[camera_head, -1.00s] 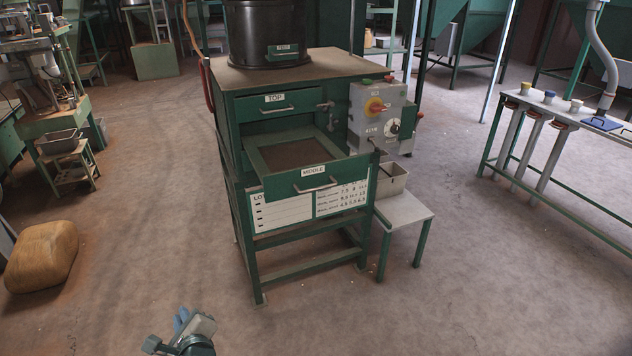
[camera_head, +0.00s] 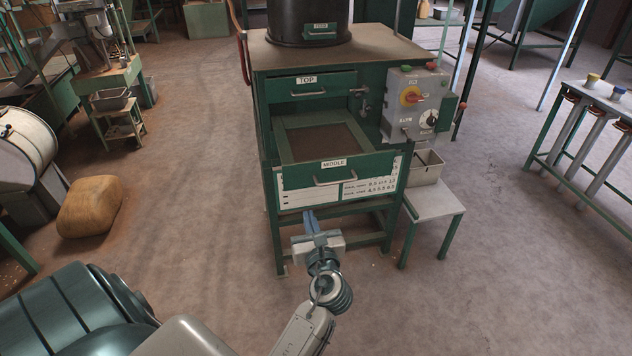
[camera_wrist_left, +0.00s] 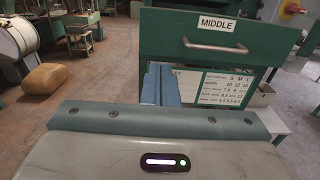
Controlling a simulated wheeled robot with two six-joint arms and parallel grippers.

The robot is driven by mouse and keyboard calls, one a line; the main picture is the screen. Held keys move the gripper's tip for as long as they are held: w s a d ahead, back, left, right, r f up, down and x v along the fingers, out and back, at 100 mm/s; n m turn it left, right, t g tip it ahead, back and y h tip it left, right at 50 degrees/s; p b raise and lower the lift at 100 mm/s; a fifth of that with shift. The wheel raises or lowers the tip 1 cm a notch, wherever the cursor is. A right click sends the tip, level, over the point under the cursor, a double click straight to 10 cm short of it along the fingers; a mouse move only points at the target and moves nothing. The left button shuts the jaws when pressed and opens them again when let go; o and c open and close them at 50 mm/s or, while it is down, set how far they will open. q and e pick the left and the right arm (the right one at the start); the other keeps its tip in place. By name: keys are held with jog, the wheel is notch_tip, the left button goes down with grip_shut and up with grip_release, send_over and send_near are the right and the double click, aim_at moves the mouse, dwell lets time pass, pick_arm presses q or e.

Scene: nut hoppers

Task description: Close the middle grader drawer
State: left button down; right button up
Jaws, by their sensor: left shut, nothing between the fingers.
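The middle grader drawer (camera_head: 375,170) is a green drawer labelled MIDDLE, pulled well out of the green grader cabinet, with its screen floor showing. Its front also fills the upper part of the left wrist view (camera_wrist_left: 165,42), with its metal handle (camera_wrist_left: 215,47) near the centre. My left gripper (camera_head: 309,217) is shut and empty, with blue fingers. In the head view it appears just below the drawer front and left of the handle. In the left wrist view its fingers (camera_wrist_left: 160,85) point toward the drawer's lower edge; I cannot tell that they touch. My right gripper is not in view.
A grey control box (camera_head: 415,105) is on the cabinet's right, above a small side table (camera_head: 430,205) with a metal bin (camera_head: 427,167). A tan sack (camera_head: 90,207) lies at left. The floor in front is clear.

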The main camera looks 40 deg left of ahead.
aim_at(297, 178)
pick_arm(q)
jog(key=p+x, duration=0.4)
jog(key=x, duration=0.8)
jog(key=shift+a+r, duration=0.1)
jog(key=shift+r, duration=0.05)
jog(key=shift+w+a, duration=0.3)
jog(key=shift+w, duration=0.05)
jog(key=shift+a, duration=0.1)
